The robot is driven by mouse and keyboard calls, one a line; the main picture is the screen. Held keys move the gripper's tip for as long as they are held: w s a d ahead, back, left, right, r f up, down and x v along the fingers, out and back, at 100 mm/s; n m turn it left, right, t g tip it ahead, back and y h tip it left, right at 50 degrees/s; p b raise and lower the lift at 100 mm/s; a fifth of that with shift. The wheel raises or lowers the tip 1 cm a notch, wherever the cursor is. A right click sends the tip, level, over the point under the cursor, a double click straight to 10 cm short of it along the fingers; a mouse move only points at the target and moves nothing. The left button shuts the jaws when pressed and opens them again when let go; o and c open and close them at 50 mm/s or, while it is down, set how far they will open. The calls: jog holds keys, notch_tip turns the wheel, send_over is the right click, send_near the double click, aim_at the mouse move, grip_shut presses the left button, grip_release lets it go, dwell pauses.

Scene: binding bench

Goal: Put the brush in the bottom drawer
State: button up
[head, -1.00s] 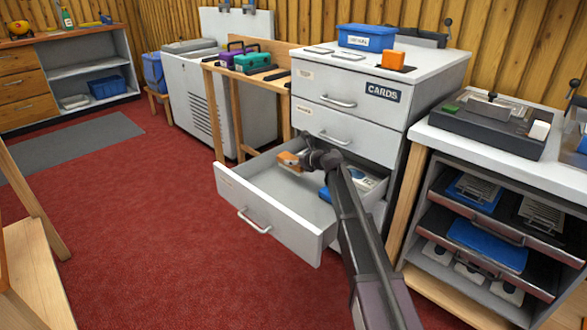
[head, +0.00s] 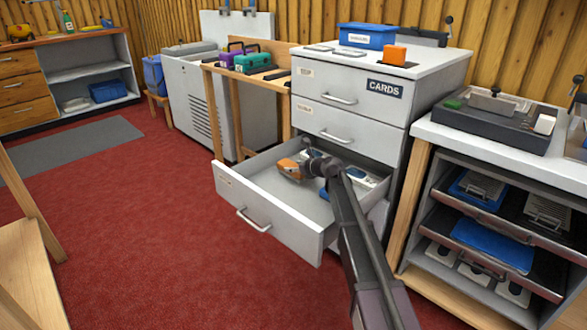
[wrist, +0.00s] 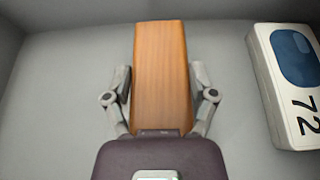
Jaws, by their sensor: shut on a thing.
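The brush shows as an orange-brown wooden block (head: 289,167) in the head view and as a wooden handle (wrist: 161,70) in the wrist view. Its bristles are not visible. My gripper (wrist: 160,88) is shut on it, with a finger on each side. My gripper (head: 304,168) is inside the open drawer (head: 268,213) of the grey cabinet, near the back. I cannot tell whether the brush touches the drawer floor. Two closed drawers are above this one. My arm hides part of the cabinet front below it.
A white box marked 72 (wrist: 292,85) lies right of the brush in the drawer. A blue thing beside my arm is partly hidden. The drawer's front left floor is bare. The tray rack (head: 490,225) stands close on the right. Red carpet is clear in front.

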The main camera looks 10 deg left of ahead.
jog(key=shift+f, duration=0.15)
jog(key=o, duration=1.1)
jog(key=shift+r, duration=0.2)
jog(key=shift+s+d+r, duration=0.1)
jog(key=shift+s+d, duration=0.1)
jog(key=p+v, duration=0.4)
jog(key=v, duration=0.7)
jog(key=shift+d+r+p, duration=0.15)
jog(key=shift+p, duration=0.15)
